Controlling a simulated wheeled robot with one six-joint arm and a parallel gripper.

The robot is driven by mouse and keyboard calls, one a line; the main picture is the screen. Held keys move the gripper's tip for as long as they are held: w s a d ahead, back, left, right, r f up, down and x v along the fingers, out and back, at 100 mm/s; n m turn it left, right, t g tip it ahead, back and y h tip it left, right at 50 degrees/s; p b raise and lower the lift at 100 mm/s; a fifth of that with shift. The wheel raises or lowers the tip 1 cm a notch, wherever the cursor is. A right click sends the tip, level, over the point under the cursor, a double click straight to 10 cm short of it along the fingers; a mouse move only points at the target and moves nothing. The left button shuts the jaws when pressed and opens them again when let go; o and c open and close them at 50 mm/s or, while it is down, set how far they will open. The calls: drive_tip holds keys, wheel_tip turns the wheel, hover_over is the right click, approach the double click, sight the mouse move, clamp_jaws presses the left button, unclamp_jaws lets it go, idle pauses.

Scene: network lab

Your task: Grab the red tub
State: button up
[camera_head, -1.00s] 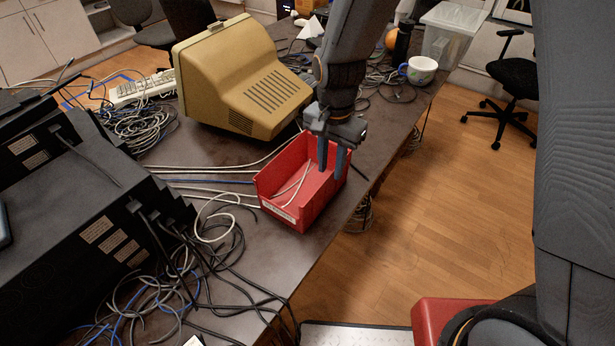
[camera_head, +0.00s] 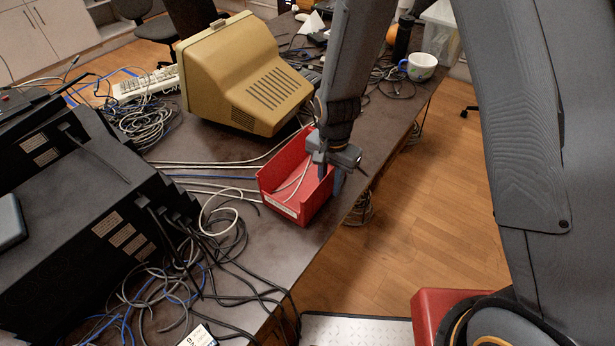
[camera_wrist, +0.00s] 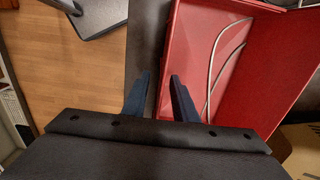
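The red tub (camera_head: 285,202) is an open-topped bin near the right edge of the dark table, with a pale label on its front and thin white cable inside. It also shows in the wrist view (camera_wrist: 205,55). My gripper (camera_head: 331,178) is at the tub's right wall in the head view, one finger inside the tub and the other outside. In the wrist view my gripper (camera_wrist: 160,77) has its two dark fingers apart, with the wall's edge between them and a gap on the outer side. The lower fingertips are partly hidden by the tub in the head view.
A beige monitor (camera_head: 240,75) stands just behind the tub. Black boxes (camera_head: 85,215) and tangled cables (camera_head: 150,290) fill the left. A white mug (camera_head: 420,66) stands at the back right. The wooden floor (camera_head: 400,225) is open beyond the table edge.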

clamp_jaws()
idle(0.4)
